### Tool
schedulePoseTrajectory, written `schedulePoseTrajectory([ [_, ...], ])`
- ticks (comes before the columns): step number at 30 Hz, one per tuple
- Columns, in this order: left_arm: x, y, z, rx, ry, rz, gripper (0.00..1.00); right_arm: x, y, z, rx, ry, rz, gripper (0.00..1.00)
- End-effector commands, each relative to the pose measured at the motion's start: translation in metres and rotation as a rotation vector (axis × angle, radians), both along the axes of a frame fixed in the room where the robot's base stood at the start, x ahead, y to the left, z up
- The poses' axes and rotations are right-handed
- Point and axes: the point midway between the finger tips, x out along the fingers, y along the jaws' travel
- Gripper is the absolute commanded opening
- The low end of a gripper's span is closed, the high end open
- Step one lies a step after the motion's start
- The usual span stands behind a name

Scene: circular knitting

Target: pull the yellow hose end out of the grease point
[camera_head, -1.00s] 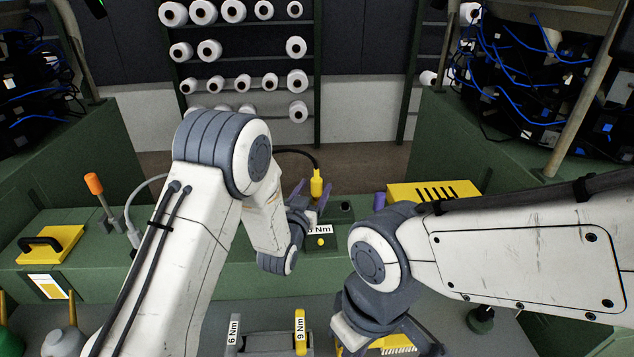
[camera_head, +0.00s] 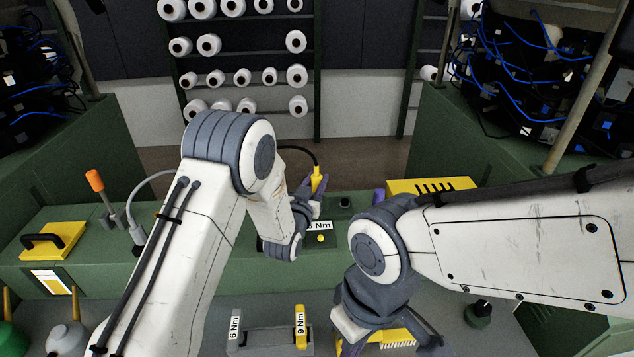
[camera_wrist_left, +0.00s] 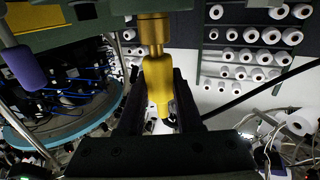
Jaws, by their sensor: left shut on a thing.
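The yellow hose end (camera_head: 318,179) stands over the green bench, slightly tilted, with a black hose curving from its top. My left gripper (camera_head: 309,193) is shut on it. In the left wrist view the hose end (camera_wrist_left: 159,85) sits between the two dark fingers (camera_wrist_left: 158,98). A narrower brass-coloured neck and a wider yellow piece (camera_wrist_left: 153,28) lie in line beyond it, toward the green surface. In the head view the fingers and arm hide the hose end's foot, so I cannot tell how deep it sits. My right gripper (camera_head: 390,345) is low, cut off by the frame.
A tool holder (camera_head: 268,340) is in front.

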Motion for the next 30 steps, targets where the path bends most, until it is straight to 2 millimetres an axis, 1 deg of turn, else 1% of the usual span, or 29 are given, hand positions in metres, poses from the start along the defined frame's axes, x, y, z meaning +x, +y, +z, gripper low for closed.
schedulePoseTrajectory([
  [5, 0.0, 0.0, 0.013, -0.002, -0.007, 0.0, 0.0, 0.0, 0.0, -0.005, 0.0, 0.0, 0.0, 0.0],
  [8, 0.0, 0.0, 0.025, -0.003, -0.009, 0.0, 0.0, 0.0, 0.0, -0.009, 0.0, 0.0, 0.0, 0.0],
  [11, 0.0, 0.0, 0.041, -0.003, -0.01, 0.0, 0.0, 0.0, 0.0, -0.014, 0.0, 0.0, 0.0, 0.0],
  [15, -0.017, -0.029, 0.058, -0.003, -0.009, -0.008, 0.0, 0.0, 0.0, -0.024, 0.0, 0.0, 0.0, 0.0],
  [22, -0.043, -0.072, 0.088, -0.004, -0.007, -0.006, 0.0, 0.0, 0.0, -0.035, 0.0, 0.0, 0.0, 0.0],
  [27, -0.054, -0.092, 0.103, -0.003, -0.005, -0.003, 0.0, 0.0, 0.0, -0.039, 0.0, 0.0, 0.0, 0.0],
  [30, -0.058, -0.098, 0.109, -0.003, -0.005, -0.002, 0.0, 0.0, 0.0, -0.039, 0.0, 0.0, 0.0, 0.0],
])
